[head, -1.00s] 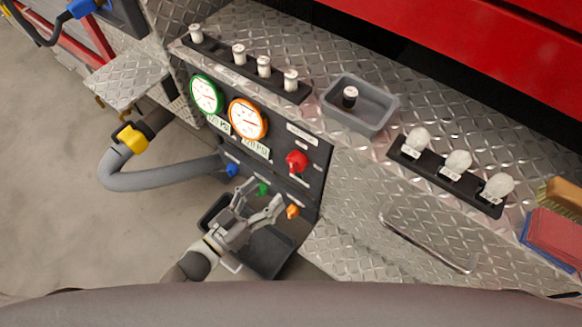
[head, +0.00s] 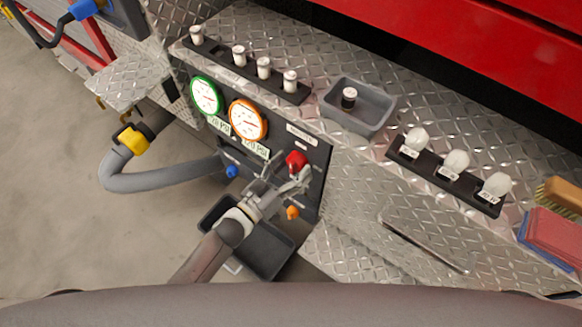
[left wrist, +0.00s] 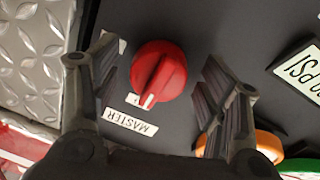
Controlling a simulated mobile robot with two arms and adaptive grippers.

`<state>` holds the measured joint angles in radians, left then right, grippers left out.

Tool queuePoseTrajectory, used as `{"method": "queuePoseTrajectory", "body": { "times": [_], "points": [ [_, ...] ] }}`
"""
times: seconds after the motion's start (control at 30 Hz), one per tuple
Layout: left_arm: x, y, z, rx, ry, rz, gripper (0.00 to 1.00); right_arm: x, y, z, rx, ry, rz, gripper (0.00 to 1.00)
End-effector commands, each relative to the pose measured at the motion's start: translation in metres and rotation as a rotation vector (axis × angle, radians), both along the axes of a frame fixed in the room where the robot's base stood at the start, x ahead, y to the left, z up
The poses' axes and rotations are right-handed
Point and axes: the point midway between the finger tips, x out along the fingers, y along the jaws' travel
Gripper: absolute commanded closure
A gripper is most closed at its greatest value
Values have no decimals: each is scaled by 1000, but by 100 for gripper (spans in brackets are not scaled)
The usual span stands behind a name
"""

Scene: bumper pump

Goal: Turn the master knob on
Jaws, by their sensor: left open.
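The master knob (head: 296,160) is a round red knob on the dark panel (head: 318,180), below and right of the orange-rimmed gauge. In the left wrist view the red knob (left wrist: 158,72) has a raised grip bar with a white mark pointing toward the MASTER label (left wrist: 130,122). My left gripper (head: 283,178) is open just in front of the knob. Its fingers (left wrist: 160,85) stand on both sides of the knob, apart from it. The green knob seen lower on the panel before is hidden behind the gripper. My right gripper is not in view.
A green gauge (head: 206,96) and an orange gauge (head: 248,119) sit left of the knob. A blue knob (head: 232,171) and an orange knob (head: 292,212) are lower on the panel. A dark bin (head: 275,255) stands below. A grey tray (head: 378,112) is above on the ledge.

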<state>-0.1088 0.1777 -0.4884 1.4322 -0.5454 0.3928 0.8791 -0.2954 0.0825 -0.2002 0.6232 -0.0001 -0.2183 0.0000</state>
Motion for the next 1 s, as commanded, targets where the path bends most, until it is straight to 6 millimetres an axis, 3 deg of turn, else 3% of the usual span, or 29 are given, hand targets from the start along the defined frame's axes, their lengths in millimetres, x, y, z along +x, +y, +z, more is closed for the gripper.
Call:
{"method": "queuePoseTrajectory", "body": {
  "times": [0.03,0.37,0.67,1.0],
  "points": [
    [0,0,0,0,0,0,36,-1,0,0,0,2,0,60],
    [0,1,0,1,-1,0,78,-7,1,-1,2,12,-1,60],
    [0,1,0,33,-23,0,78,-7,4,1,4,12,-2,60],
    [1,2,1,215,-152,1,78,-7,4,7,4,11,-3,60]
  ]
}}
